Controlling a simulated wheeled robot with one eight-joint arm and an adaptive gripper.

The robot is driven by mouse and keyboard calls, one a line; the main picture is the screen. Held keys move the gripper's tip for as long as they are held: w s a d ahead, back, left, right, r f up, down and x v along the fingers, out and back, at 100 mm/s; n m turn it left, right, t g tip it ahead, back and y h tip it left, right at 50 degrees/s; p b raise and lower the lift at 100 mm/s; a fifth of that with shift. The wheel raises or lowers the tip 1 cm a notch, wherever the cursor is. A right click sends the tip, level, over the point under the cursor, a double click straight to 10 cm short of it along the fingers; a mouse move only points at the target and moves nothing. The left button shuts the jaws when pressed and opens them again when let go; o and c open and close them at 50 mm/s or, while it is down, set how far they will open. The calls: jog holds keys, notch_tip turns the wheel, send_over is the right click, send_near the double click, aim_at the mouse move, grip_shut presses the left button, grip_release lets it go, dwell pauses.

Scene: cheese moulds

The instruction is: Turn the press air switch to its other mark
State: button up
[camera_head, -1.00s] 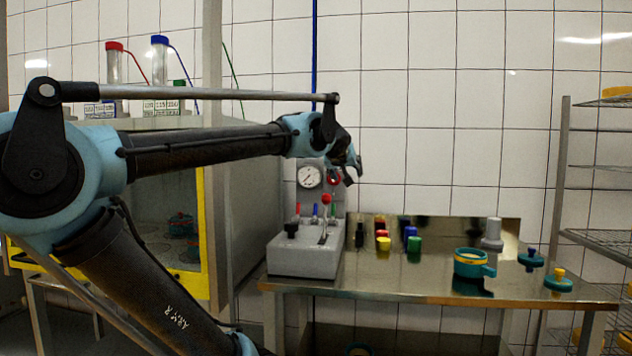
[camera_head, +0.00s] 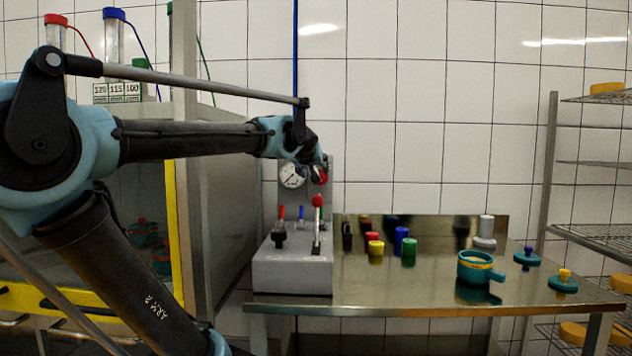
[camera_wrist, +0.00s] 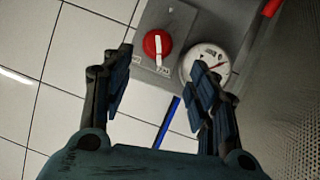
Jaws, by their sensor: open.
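The press air switch is a red round knob (camera_wrist: 158,43) with a white pointer on a grey panel. In the wrist view its pointer runs toward the lower edge of the panel, near small white marks too small to read. In the head view the red knob (camera_head: 321,176) shows partly behind my gripper. My gripper (camera_wrist: 160,70) is open and empty, with its two fingers apart on either side below the knob in the wrist view. No touch with the knob shows. In the head view my gripper (camera_head: 318,168) is in front of the panel, its fingers small and partly hidden.
A pressure gauge (camera_wrist: 205,63) sits right beside the knob, close to the right finger. A grey press box (camera_head: 292,272) with levers stands below on the steel table (camera_head: 400,290). Coloured weights, a teal mould (camera_head: 478,268) and a wire rack (camera_head: 590,163) are to the right.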

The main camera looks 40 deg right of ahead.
jog(key=x, duration=1.2)
jog(key=shift+w+d+f, duration=0.2)
jog(key=shift+w, duration=0.1)
jog(key=c, duration=1.1)
